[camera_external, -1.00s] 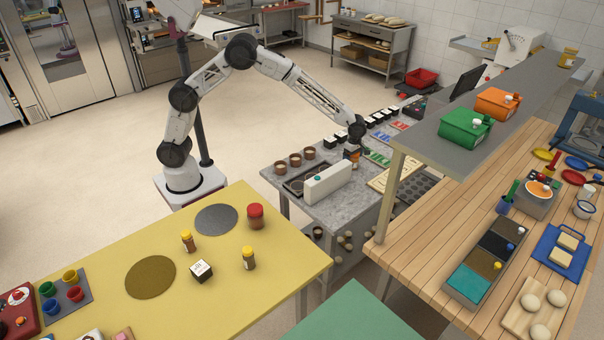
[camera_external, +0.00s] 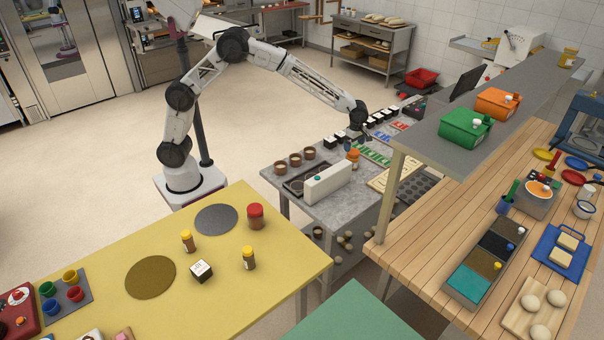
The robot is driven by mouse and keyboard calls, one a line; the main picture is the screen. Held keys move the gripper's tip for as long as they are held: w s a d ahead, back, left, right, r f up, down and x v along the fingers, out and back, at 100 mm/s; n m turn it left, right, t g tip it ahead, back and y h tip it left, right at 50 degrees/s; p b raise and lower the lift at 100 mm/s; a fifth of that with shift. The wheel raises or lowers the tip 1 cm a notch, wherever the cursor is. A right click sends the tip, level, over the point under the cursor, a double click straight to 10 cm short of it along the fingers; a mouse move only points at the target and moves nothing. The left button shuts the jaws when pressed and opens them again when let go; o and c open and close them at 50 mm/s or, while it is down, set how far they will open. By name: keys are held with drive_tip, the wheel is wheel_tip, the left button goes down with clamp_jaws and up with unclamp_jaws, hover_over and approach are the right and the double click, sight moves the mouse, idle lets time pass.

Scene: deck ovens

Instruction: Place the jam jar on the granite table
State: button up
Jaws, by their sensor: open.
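A small jar with an orange top (camera_external: 352,156), which looks like the jam jar, stands upright on the granite table (camera_external: 345,205), just behind the white box. My gripper (camera_external: 366,133) is open and empty. It is above and slightly right of the jar, apart from it. Its fingers are small and hard to make out here.
The white box (camera_external: 327,182), brown cups (camera_external: 294,160) and a row of black-and-white boxes (camera_external: 356,131) are on the granite table. Coloured pieces (camera_external: 376,153) lie right of the jar. A grey shelf (camera_external: 440,131) overhangs at the right. The table's front stretch is clear.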

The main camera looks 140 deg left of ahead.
drive_tip(key=shift+r, duration=2.35)
drive_tip(key=shift+w+d+r, duration=0.1)
drive_tip(key=shift+d+r, duration=0.2)
drive_tip(key=shift+d, duration=0.15)
drive_tip(key=d+r+m, duration=0.4)
drive_tip(key=d+r, duration=0.1)
drive_tip(key=d, duration=0.6)
drive_tip(key=s+d+r+m, duration=0.1)
drive_tip(key=d+r+m, duration=0.35)
drive_tip(key=d, duration=0.65)
drive_tip(key=d+r+m, duration=0.4)
drive_tip(key=d+m, duration=0.1)
drive_tip(key=d, duration=0.6)
drive_tip(key=s+d+r+m+t, duration=0.1)
drive_tip(key=s+d+r+m, duration=0.1)
drive_tip(key=s+d+m, duration=0.85)
drive_tip(key=s+d+r+m+t, duration=0.1)
drive_tip(key=s+d+m, duration=0.35)
drive_tip(key=d, duration=1.05)
drive_tip(key=s+d+f+m, duration=0.2)
drive_tip(key=s+d+m, duration=0.2)
drive_tip(key=s, duration=0.4)
drive_tip(key=s+d+f+m, duration=0.2)
drive_tip(key=s+d, duration=0.4)
drive_tip(key=s, duration=0.3)
drive_tip(key=shift+f+m+t, duration=0.3)
drive_tip(key=shift+m, duration=0.55)
